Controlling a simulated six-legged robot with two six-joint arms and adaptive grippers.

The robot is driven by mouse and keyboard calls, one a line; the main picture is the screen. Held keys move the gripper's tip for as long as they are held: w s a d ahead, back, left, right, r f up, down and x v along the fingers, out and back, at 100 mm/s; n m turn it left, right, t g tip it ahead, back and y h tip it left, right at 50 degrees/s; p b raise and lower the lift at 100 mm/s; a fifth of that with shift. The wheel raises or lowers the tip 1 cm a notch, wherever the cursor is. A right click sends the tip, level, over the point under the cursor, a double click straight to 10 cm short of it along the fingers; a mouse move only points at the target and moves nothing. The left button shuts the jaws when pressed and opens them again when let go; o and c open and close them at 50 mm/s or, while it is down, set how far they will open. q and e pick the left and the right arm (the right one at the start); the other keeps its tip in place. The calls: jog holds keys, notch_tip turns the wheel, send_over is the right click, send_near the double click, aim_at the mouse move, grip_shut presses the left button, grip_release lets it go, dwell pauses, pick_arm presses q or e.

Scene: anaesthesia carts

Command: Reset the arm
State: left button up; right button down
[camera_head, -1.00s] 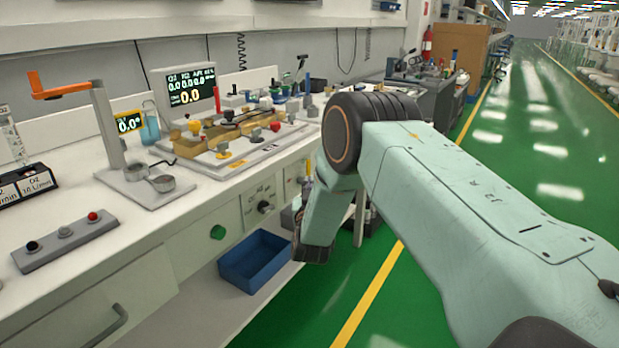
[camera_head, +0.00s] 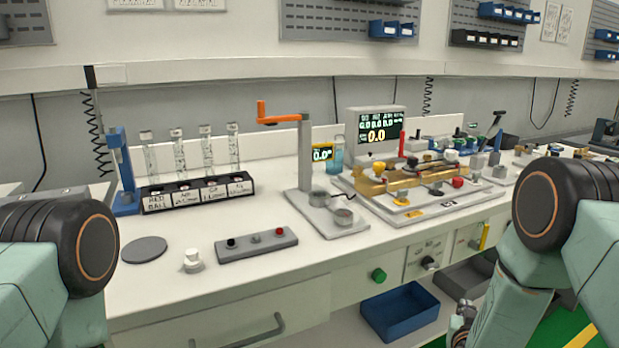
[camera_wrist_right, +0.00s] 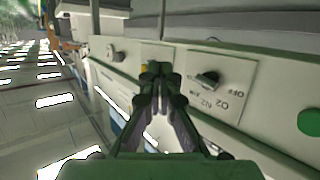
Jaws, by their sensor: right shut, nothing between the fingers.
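My right arm (camera_head: 580,250) stands at the right edge of the head view, with its forearm hanging down in front of the bench. My right gripper (camera_head: 462,322) is low, near the blue bin below the bench edge. In the right wrist view the right gripper (camera_wrist_right: 157,78) is shut with nothing between its fingers. Its fingers point toward the bench front, where a black knob (camera_wrist_right: 207,80) sits on a labelled panel. My left arm (camera_head: 60,260) shows at the left edge of the head view; its gripper is out of view.
The white bench (camera_head: 180,290) carries flow tubes (camera_head: 207,160), a button bar (camera_head: 257,244), an orange-handled stand (camera_head: 305,150) and a display (camera_head: 382,130). The blue bin (camera_head: 400,310) sits below. A green button (camera_wrist_right: 310,122) is on the bench front.

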jog(key=s+a+f+n+g+y, duration=0.1)
jog(key=s+a+f+g+y, duration=0.25)
jog(key=s+f, duration=0.4)
jog(key=s+a+f+n+g+y, duration=0.1)
jog(key=s+a+f+g+y, duration=0.3)
jog(key=s, duration=0.6)
jog(key=s+a+f+n+g, duration=0.1)
jog(key=s+a+g, duration=0.2)
jog(key=s, duration=0.8)
jog(key=s+a+f+n+g, duration=0.1)
jog(key=s+a+g, duration=0.2)
jog(key=s, duration=0.9)
jog(key=shift+h+p, duration=0.35)
jog(key=shift+p, duration=0.05)
